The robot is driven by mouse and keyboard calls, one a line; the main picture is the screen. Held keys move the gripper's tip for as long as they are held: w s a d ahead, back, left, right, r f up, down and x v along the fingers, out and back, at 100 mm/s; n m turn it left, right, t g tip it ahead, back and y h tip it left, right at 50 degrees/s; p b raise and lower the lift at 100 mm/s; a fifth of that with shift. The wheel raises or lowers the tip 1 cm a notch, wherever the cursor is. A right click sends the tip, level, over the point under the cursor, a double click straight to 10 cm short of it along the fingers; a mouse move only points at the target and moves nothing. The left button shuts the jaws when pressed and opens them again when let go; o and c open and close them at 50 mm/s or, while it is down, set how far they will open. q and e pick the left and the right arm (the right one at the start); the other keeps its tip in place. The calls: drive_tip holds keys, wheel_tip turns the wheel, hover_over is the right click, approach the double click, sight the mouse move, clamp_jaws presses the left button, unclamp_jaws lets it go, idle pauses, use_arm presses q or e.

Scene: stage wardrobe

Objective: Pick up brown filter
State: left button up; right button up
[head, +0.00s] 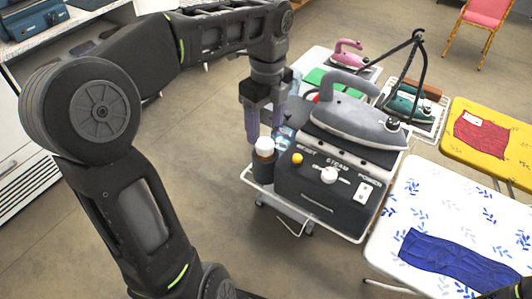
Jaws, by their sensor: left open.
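Another brown block (421,88) lies behind the teal iron at the right back.
A dark steam station (326,185) with a large grey iron (356,122) stands right of the gripper. Behind are a pink iron (347,54) and a teal iron (407,106). White (425,205) and yellow (475,112) ironing boards hold cloths. Floor at left is clear.

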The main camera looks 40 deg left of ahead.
sight(265, 142)
use_arm(q)
drive_tip(key=shift+f, duration=0.75)
drive_tip(key=shift+s+f+p, duration=0.1)
drive_tip(key=shift+f+p, duration=0.25)
drive_tip(key=shift+f, duration=2.25)
clamp_jaws()
